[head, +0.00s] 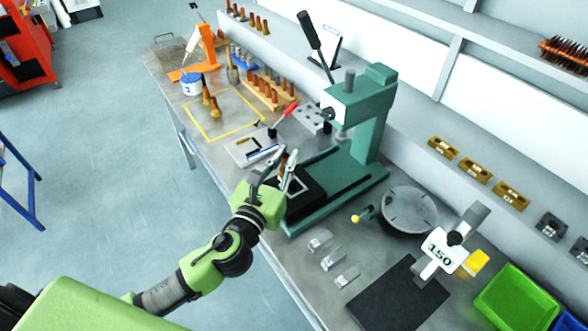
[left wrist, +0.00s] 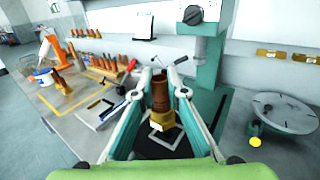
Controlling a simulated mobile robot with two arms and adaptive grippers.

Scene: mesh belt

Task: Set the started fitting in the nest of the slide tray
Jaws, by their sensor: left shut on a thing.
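My left gripper (head: 279,170) is shut on the fitting (left wrist: 161,98), which has a brown upper part and a brass-coloured hexagonal lower end. The fitting stands roughly upright between the fingers in the left wrist view and is mostly hidden by them in the head view. The slide tray (head: 310,203) is the black plate at the foot of the green press, with a pale square outline marking what looks like its nest. The gripper is over the tray's left part. In the left wrist view the fitting's lower end appears over the outline; I cannot tell whether it touches.
The green arbor press (head: 368,115) stands just behind the tray. Left of it lie a grey plate with tools (head: 247,150) and a yellow-outlined area (head: 226,125) with brown fittings. A round grey turntable (head: 408,212) and small metal blocks (head: 332,260) are to the right.

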